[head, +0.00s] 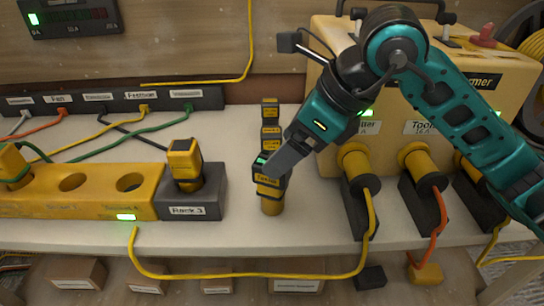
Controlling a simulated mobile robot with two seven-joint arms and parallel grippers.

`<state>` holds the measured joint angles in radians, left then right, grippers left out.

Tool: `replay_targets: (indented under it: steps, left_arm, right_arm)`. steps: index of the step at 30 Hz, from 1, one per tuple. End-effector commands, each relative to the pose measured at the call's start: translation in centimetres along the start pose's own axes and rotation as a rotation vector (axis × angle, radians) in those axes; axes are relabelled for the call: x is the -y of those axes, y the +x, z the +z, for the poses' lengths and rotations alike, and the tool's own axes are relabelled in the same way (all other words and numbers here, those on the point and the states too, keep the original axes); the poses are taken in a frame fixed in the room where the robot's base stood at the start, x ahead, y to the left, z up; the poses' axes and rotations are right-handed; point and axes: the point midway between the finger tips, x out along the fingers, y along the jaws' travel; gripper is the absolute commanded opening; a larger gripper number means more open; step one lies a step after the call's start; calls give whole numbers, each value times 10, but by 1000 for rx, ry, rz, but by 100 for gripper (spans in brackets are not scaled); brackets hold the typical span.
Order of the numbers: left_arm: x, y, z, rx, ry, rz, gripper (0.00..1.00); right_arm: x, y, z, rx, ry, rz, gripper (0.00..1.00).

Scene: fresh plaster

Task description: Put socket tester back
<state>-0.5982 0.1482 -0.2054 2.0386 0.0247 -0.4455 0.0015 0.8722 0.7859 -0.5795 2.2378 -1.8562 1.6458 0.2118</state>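The socket tester (269,187) is a small black and yellow block with a label, a small green display at its top and a yellow round lower end. It is upright at the middle of the white bench, left of the yellow transformer box. My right gripper (264,166) comes down from the upper right and appears shut on the tester's upper part; the far finger is hidden. I cannot tell whether the tester's lower end touches the bench. My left gripper is not in view.
Behind the tester stand narrow black and yellow pieces (270,112). At left is a yellow socket strip (80,200) with a grey Rack 3 end (190,207) holding a black and yellow plug (184,160). Yellow plugs and cables (360,165) crowd the transformer box (335,32) at right.

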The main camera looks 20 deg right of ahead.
Motion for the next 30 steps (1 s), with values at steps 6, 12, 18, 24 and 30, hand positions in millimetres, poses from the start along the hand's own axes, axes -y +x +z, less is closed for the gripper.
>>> replay_targets:
  steps: [6,12,18,24,30]
  left_arm:
    - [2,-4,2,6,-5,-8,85]
    - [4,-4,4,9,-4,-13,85]
    - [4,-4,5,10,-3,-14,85]
    - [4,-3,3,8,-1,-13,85]
    - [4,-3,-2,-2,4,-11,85]
  right_arm:
    - [1,-41,1,1,1,-3,81]
    - [0,-55,0,0,0,-1,81]
    - [0,-56,0,0,0,0,81]
    - [0,-56,0,0,1,0,81]
    - [0,-56,0,0,1,1,81]
